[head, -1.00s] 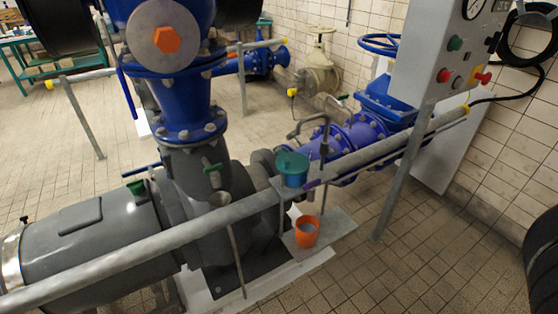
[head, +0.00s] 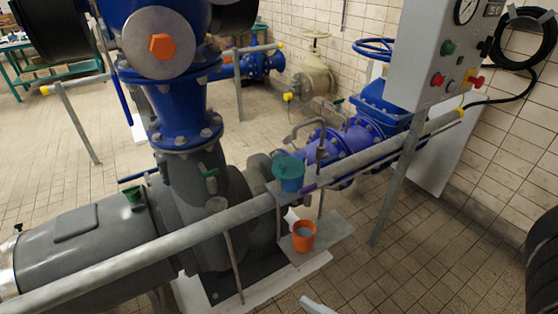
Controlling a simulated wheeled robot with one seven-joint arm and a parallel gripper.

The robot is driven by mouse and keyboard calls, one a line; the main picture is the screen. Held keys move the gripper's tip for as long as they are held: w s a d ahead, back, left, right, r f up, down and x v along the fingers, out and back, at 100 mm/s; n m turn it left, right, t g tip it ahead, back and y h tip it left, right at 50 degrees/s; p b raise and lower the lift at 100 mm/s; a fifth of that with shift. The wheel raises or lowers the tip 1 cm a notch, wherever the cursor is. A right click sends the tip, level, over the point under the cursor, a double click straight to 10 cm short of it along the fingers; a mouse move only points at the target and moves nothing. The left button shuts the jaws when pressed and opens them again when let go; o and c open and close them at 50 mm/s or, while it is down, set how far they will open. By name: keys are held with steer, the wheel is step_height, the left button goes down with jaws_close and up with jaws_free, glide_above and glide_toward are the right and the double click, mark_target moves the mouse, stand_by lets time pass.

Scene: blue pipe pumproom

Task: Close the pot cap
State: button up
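A small blue pot (head: 292,184) with a teal-green cap (head: 287,165) stands on a bracket by the long grey rail, near the middle of the head view. The cap is at the top of the pot and looks slightly tilted. At this size I cannot tell whether it is fully seated. A pale grey, narrow piece (head: 318,306) juts in at the bottom edge, well below and in front of the pot. It seems to be the tip of my gripper; its opening is out of view. Nothing touches the pot or cap.
An orange cup (head: 303,236) stands on a metal plate (head: 330,232) below the pot. The grey rail (head: 150,248) crosses in front of the pump. A control box (head: 437,60) on a post stands right.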

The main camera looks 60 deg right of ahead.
steer(key=w+d+r+m+h, duration=0.1)
steer(key=w+d+m+h, duration=0.2)
steer(key=d, duration=0.4)
steer(key=w+d+r+m+h, duration=0.1)
steer(key=w+d+h, duration=0.2)
steer(key=w+d, duration=0.3)
steer(key=m+h, duration=0.2)
glide_toward(277, 168)
steer(key=d+r, duration=0.4)
steer(key=r, duration=0.2)
steer(key=shift+w+a+f+n+y+p, duration=0.45)
steer(key=shift+w+a+f+n+y, duration=0.3)
steer(key=shift+a+f+y, duration=0.2)
steer(key=shift+w+a+f+n, duration=0.1)
steer(key=shift+f+n, duration=0.05)
steer(key=shift+n, duration=0.1)
steer(key=shift+w, duration=0.15)
steer(key=p+x, duration=0.1)
steer(key=x, duration=0.4)
steer(key=shift+w+d+p, duration=0.25)
steer(key=shift+w+p, duration=0.1)
steer(key=shift+p, duration=0.05)
steer(key=shift+x, duration=0.85)
steer(key=shift+f, duration=0.1)
steer(key=shift+c, duration=0.2)
